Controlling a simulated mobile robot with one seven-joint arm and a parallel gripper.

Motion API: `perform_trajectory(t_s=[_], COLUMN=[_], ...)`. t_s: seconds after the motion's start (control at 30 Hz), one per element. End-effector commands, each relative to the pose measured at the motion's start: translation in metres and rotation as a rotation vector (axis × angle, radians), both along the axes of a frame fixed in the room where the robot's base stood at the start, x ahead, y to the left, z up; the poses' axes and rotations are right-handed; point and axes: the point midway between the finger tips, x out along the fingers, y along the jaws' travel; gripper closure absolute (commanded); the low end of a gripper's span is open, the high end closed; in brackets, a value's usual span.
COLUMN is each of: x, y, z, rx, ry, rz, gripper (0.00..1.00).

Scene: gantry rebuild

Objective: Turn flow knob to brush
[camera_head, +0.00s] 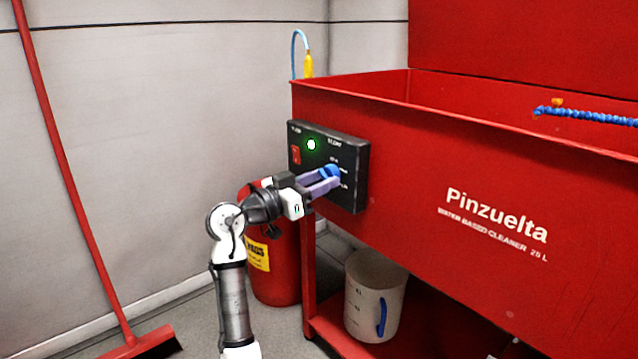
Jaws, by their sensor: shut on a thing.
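The flow knob (331,171) is a small blue knob on the front of a black control box (350,196). The box is fixed to the left end of the red washer's front. My gripper (328,179) reaches the box from the left, with its purple-grey fingers shut on the blue knob. The fingers cover part of the knob, so its pointer cannot be read. White labels beside the knob are too small to read. A green light (311,144) is lit on the box, and a red switch (295,155) sits at its left.
A red bin (272,270) stands behind my arm. A whitish jug (372,290) sits on the lower shelf (340,335). A red broom (75,185) leans at the left.

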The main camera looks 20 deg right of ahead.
Motion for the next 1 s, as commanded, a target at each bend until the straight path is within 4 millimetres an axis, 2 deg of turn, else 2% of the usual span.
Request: perform_trajectory(t_s=[0.17, 0.2, 0.33, 0.37, 0.6, 0.73, 0.87, 1.0], x=[0.001, 0.001, 0.001, 0.001, 0.000, -0.001, -0.007, -0.015], y=[0.000, 0.000, 0.000, 0.000, 0.000, 0.008, 0.028, 0.059], z=[0.000, 0.001, 0.000, 0.000, 0.000, 0.000, -0.003, -0.006], rx=[-0.001, -0.001, -0.001, -0.001, 0.000, 0.000, -0.001, -0.001], ry=[-0.001, -0.001, -0.001, -0.001, 0.000, 0.000, 0.001, 0.001], rz=[0.003, 0.003, 0.002, 0.002, 0.002, 0.003, 0.005, 0.007], gripper=[0.84, 0.59, 0.42, 0.40, 0.40, 0.40, 0.40, 0.40])
